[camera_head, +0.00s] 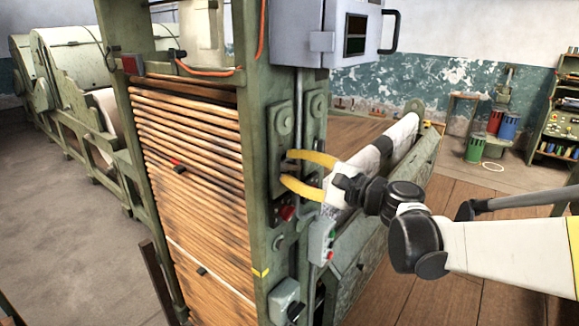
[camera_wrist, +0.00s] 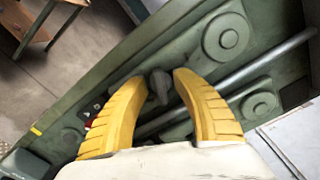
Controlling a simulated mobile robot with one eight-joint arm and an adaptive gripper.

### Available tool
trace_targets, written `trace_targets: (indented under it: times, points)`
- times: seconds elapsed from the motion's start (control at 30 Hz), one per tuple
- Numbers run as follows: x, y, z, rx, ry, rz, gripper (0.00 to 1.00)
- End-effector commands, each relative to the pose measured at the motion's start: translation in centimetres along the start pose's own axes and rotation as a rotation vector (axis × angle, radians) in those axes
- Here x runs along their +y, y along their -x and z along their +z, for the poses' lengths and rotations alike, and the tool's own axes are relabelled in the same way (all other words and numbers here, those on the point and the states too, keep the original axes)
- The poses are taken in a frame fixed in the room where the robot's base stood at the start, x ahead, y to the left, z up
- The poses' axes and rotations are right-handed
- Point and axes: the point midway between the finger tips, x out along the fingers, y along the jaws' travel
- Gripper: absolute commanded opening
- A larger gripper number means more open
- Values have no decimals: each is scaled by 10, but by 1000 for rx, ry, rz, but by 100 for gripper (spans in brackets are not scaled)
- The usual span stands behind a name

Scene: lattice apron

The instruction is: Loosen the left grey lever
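A small dark grey lever (camera_wrist: 159,86) sticks out from a green plate on the machine post in the wrist view. My gripper (camera_wrist: 158,77) has its two yellow fingers spread, with the lever between the fingertips. The right fingertip looks close to the lever; I cannot tell whether it touches. In the head view my gripper (camera_head: 288,166) reaches from the right to the front face of the green post (camera_head: 253,130). The lever cannot be made out there. No second grey lever is clearly seen.
A red button (camera_head: 287,213) sits just below my gripper, above a small grey control box (camera_head: 322,240). A grey cabinet (camera_head: 310,35) hangs above. A grey pipe (camera_wrist: 265,70) and round bosses (camera_wrist: 226,37) lie beside the lever. Stacked wooden slats (camera_head: 195,170) fill the left.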

Motion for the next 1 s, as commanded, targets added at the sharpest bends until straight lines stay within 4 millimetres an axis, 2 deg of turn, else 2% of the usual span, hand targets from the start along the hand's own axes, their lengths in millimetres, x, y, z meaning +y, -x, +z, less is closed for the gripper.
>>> trace_targets:
  times: [0.3, 0.5, 0.7, 1.0]
  points:
    - [0, 66, -2, 5, 0, -2, 33]
    - [0, 100, -1, 2, 0, -1, 33]
    - [0, 112, 0, 0, 0, 0, 33]
    - [3, 112, 1, 3, 6, 8, 33]
